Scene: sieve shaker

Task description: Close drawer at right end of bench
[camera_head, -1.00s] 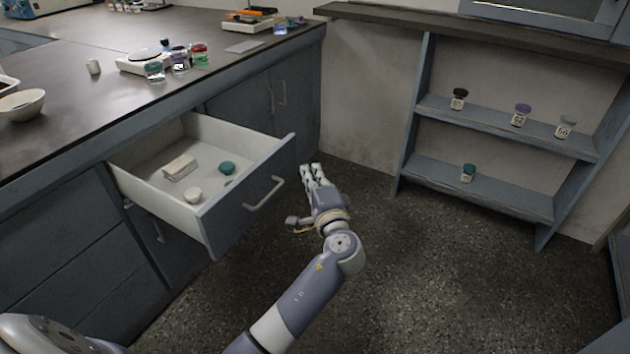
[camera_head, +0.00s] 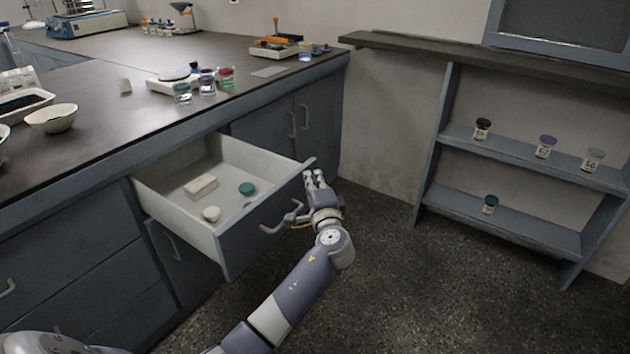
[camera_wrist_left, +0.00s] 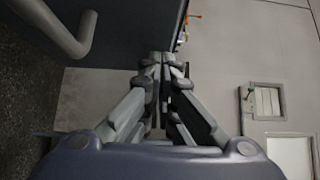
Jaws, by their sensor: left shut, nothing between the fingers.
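The drawer (camera_head: 262,232) in the bench stands open, pulled well out from the bench front. Inside it lie a white block (camera_head: 200,186), a teal lid (camera_head: 246,188) and a small white cup (camera_head: 211,213). My left gripper (camera_head: 315,176) is shut and empty at the right end of the drawer front, close to its outer face; I cannot tell whether it touches. In the left wrist view its fingers (camera_wrist_left: 161,62) meet, with the dark drawer front and the drawer handle (camera_wrist_left: 80,35) at upper left. My right gripper is not in view.
The bench top (camera_head: 130,110) holds jars, a balance (camera_head: 172,82) and a white bowl (camera_head: 52,118). A shelf unit (camera_head: 510,150) with several jars stands at the right. The floor (camera_head: 400,280) between bench and shelf is clear.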

